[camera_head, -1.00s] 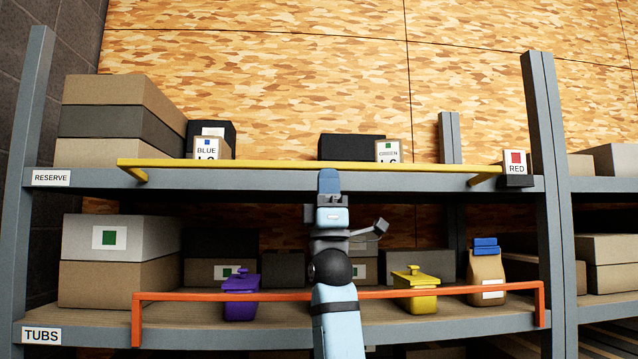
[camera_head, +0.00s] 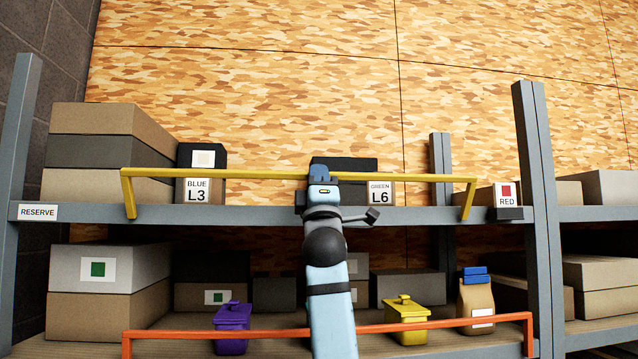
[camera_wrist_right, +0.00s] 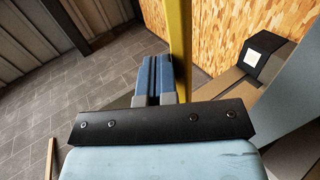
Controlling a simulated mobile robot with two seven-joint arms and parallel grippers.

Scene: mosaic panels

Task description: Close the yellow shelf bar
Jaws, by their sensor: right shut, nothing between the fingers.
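The yellow shelf bar (camera_head: 415,178) runs along the front of the upper shelf (camera_head: 270,214). Its two end arms rise from the shelf edge, so the bar stands above the edge, in front of the boxes. My right gripper (camera_head: 322,174) is at the middle of the bar, its blue fingers shut and empty. In the right wrist view, the shut fingers (camera_wrist_right: 153,78) are close beside the yellow bar (camera_wrist_right: 180,45); I cannot tell whether they touch it. My right gripper hides a short middle part of the bar in the head view. My left gripper is not in view.
An orange bar (camera_head: 455,324) crosses the lower shelf in front of a purple tub (camera_head: 232,317) and a yellow tub (camera_head: 406,311). Boxes labelled L3 (camera_head: 198,191) and L6 (camera_head: 381,194) stand behind the yellow bar. Grey posts (camera_head: 538,200) flank the shelf.

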